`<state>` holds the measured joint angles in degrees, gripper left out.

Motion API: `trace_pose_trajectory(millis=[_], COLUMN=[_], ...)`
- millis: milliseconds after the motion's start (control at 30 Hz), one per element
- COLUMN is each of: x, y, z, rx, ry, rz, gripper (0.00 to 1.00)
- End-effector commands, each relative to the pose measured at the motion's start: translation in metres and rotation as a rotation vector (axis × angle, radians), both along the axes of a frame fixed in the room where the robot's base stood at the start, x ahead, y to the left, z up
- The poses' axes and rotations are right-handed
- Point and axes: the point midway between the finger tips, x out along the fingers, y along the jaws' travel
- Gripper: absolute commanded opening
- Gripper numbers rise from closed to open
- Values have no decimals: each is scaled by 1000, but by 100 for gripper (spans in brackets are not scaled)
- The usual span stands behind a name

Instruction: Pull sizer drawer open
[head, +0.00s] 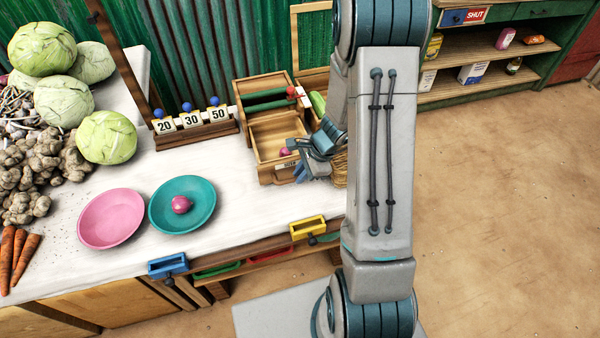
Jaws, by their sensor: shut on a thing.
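The wooden sizer (242,97) stands on the white counter, with green bars across its upper part. Its drawer (264,168) sticks out toward the front and its inside shows, with a small pinkish-red round thing (285,152) at its right side. A partly covered label is on the drawer's front. My gripper (302,172) is at the right end of the drawer front, shut on what looks like the drawer's handle. The fingers and my arm hide most of the handle and the drawer's right corner.
A teal bowl (207,212) holding a pink onion (181,204) and a pink bowl (92,238) stand left of the drawer. Number blocks (191,120) stand behind. A yellow holder (308,227) sits at the counter's front edge. Bare counter lies before the drawer.

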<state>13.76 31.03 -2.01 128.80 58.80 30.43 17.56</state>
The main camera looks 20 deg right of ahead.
Motion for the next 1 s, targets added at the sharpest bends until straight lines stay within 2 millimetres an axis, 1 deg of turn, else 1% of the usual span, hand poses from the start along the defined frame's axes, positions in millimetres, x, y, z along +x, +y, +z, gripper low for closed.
trace_pose_trajectory(millis=[33, 167, 200, 233, 267, 533, 667, 767, 1000], x=[1, 2, 2, 2, 2, 1, 0, -2, -11], y=[-2, -1, -1, -1, -1, 0, -3, -9, -30], z=[1, 1, 1, 1, 1, 1, 10, 25, 76], rx=[-7, -8, -8, -7, -7, -5, -4, -6, -6], ry=[-5, -5, -5, -5, -4, -3, -5, -7, -9], rz=[-3, 0, 0, 0, 1, 3, 3, 2, 3], gripper=[0, 0, 23, 32, 34, 34, 34, 34, 34])
